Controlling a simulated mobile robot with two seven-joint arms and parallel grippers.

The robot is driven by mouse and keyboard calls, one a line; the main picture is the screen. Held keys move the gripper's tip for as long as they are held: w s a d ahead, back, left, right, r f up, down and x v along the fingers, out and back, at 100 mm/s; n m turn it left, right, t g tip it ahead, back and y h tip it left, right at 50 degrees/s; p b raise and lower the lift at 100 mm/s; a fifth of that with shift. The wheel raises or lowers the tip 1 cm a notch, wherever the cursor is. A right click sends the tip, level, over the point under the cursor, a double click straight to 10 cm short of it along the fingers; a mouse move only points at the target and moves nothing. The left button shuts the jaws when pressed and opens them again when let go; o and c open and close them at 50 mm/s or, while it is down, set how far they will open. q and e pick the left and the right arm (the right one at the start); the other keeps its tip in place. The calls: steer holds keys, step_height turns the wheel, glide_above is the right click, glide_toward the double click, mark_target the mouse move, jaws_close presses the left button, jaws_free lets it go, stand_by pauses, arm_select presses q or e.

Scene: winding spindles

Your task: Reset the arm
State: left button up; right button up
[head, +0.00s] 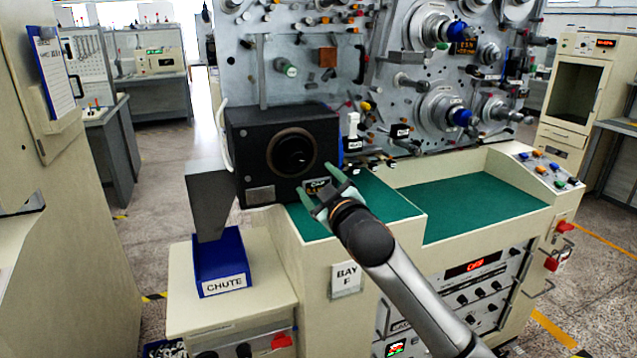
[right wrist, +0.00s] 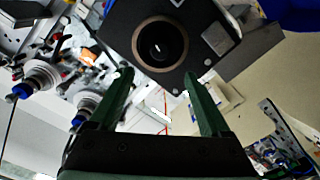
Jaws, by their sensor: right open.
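My right gripper (head: 322,190) is open and empty in the head view, in front of the lower right part of a black box (head: 250,135) with a round dark opening. In the right wrist view, its two green fingers (right wrist: 158,85) stand apart with nothing between them. The black box (right wrist: 215,45) shows beyond the fingertips, its round opening (right wrist: 160,43) facing the camera. My right arm reaches in from the bottom right of the head view. My left gripper is not in view.
A grey metal chute (head: 210,200) leads from the box to a blue bin (head: 222,265) labelled CHUTE. Green mats (head: 475,208) cover the bench top, and the right one is clear. A panel (head: 390,70) with spindles and knobs rises behind. A beige cabinet (head: 60,230) stands left.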

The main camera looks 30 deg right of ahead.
stand_by(0.4)
steer(key=s+a+f+g+y, duration=0.1)
steer(key=s+a+f, duration=0.2)
steer(key=f, duration=0.6)
steer(key=s+a+f+g+y, duration=0.2)
steer(key=s+a+f, duration=0.15)
steer(key=f, duration=0.55)
steer(key=s+a+f+g+y, duration=0.1)
steer(key=s+a+f, duration=0.15)
steer(key=f, duration=0.65)
steer(key=s+a+f+m+g+y, duration=0.1)
steer(key=s+a+f+g, duration=0.1)
steer(key=s+a+f, duration=0.3)
steer(key=s+a+f+m+g+y, duration=0.1)
steer(key=s+a+f, duration=0.4)
steer(key=s+f, duration=0.7)
steer(key=s+g, duration=0.1)
steer(key=s, duration=0.3)
steer(key=shift+m, duration=0.4)
steer(key=shift+s+a, duration=0.1)
steer(key=shift+c, duration=0.2)
